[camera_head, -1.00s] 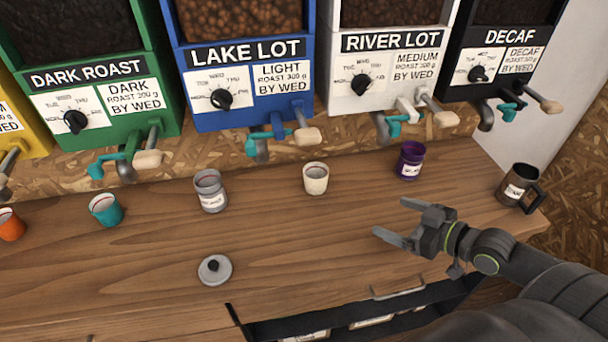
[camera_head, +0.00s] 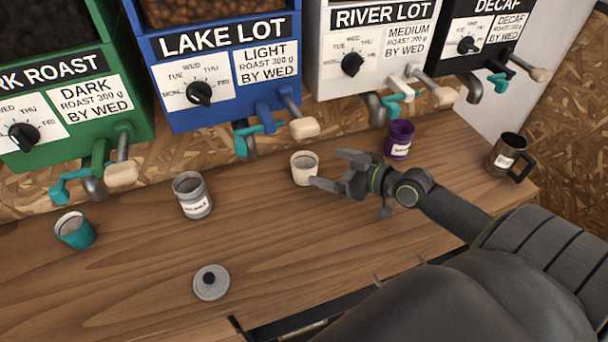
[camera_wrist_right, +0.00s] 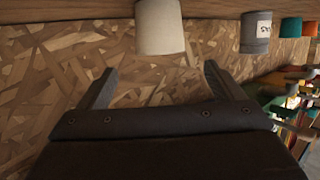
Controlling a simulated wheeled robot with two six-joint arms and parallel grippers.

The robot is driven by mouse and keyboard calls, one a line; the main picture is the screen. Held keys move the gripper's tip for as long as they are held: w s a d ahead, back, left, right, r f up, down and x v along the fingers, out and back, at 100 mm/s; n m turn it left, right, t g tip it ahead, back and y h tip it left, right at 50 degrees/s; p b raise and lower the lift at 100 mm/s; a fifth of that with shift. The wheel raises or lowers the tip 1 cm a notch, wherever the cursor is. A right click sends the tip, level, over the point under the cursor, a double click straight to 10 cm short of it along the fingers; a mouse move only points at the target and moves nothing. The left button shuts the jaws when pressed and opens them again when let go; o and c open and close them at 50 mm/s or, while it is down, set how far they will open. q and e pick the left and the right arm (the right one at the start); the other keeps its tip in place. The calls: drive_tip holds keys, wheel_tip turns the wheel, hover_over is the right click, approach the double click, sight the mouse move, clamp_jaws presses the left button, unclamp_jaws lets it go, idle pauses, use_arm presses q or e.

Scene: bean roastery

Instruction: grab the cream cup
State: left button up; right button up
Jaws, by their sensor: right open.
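The cream cup (camera_head: 303,170) stands upright on the wooden counter below the blue and white dispensers. It also shows in the right wrist view (camera_wrist_right: 160,28), beyond the fingertips and roughly between their lines. My right gripper (camera_head: 328,168) is open and just to the right of the cup, its fingers pointing left toward it. In the head view one fingertip overlaps the cup's right edge; I cannot tell whether they touch. In the wrist view the space between the fingers (camera_wrist_right: 155,85) is empty. My left gripper is not in view.
A grey labelled canister (camera_head: 192,196) and a teal cup (camera_head: 75,230) stand to the left. A purple canister (camera_head: 399,140) stands behind my right gripper, and a dark mug (camera_head: 506,155) at the far right. A grey lid (camera_head: 211,283) lies in front. Dispenser handles (camera_head: 303,128) overhang the back.

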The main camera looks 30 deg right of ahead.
sight(295, 158)
drive_tip(key=shift+x, duration=1.15)
drive_tip(key=shift+w+a, duration=0.1)
drive_tip(key=shift+w, duration=0.2)
drive_tip(key=shift+w+a+f, duration=0.1)
drive_tip(key=shift+w+f, duration=0.05)
drive_tip(key=shift+w, duration=0.15)
drive_tip(key=p+x, duration=0.1)
drive_tip(key=x, duration=0.3)
drive_tip(key=shift+f+p, duration=0.1)
drive_tip(key=shift+p, duration=0.2)
drive_tip(key=shift+w+a+f, duration=0.15)
drive_tip(key=shift+w+f, duration=0.05)
drive_tip(key=shift+w, duration=0.15)
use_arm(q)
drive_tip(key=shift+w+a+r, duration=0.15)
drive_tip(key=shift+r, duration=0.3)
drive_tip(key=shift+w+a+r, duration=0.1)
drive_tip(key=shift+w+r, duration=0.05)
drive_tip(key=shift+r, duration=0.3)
use_arm(e)
drive_tip(key=shift+s, duration=0.1)
drive_tip(key=c, duration=1.1)
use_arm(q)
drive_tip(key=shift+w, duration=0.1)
